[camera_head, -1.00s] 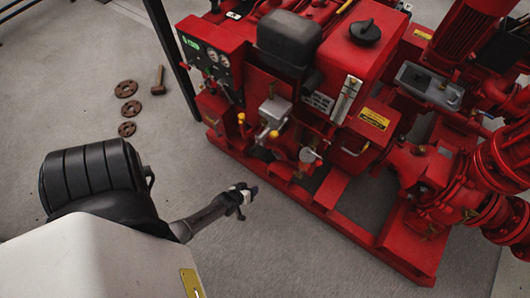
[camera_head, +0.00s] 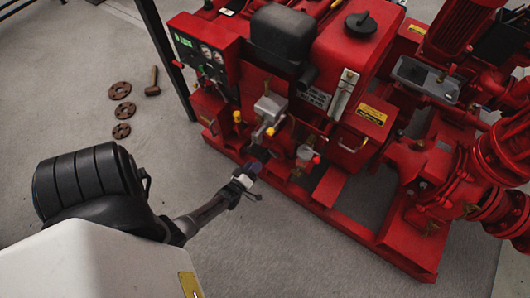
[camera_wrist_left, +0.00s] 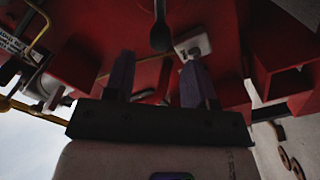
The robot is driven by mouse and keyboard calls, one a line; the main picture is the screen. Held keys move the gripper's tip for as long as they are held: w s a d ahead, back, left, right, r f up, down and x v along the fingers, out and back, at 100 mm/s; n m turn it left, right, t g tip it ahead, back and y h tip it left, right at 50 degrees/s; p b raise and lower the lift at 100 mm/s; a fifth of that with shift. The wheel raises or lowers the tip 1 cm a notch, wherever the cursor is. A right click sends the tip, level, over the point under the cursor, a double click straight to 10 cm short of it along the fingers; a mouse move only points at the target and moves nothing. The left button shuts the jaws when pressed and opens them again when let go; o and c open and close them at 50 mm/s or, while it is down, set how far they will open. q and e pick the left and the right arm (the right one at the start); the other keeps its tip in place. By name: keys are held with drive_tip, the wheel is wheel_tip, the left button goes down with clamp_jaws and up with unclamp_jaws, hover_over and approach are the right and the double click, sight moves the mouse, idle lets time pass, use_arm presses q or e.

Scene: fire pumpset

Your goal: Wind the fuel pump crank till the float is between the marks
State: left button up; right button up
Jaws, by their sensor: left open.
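My left gripper (camera_head: 253,170) is in front of the low front edge of the red pumpset, below a grey box with yellow-tipped levers (camera_head: 270,108). In the left wrist view its two fingers (camera_wrist_left: 160,64) stand apart with nothing gripped between them. A dark rounded handle (camera_wrist_left: 160,35) and a pale block (camera_wrist_left: 192,46) show beyond the fingertips. A small pale fitting with a red knob (camera_head: 306,155) is right of the gripper. I cannot tell which part is the crank. A pale upright gauge (camera_head: 342,95) is on the red tank (camera_head: 350,48); its float and marks are too small to read. My right gripper is out of view.
The pumpset's red base rail (camera_head: 350,232) runs along its front. A panel with round gauges (camera_head: 207,55) is at its left. Rusty discs (camera_head: 122,111) and a hammer (camera_head: 153,82) lie on the grey floor. The floor before the pumpset is clear.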

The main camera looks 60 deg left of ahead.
sight(265, 150)
use_arm(q)
drive_tip(key=b+x, duration=0.2)
drive_tip(key=x, duration=0.4)
drive_tip(key=shift+w+a+f, duration=0.1)
drive_tip(key=shift+w+a, duration=0.1)
drive_tip(key=shift+w, duration=0.2)
drive_tip(key=shift+b+x, duration=0.5)
drive_tip(key=shift+x, duration=0.3)
drive_tip(key=c, duration=0.9)
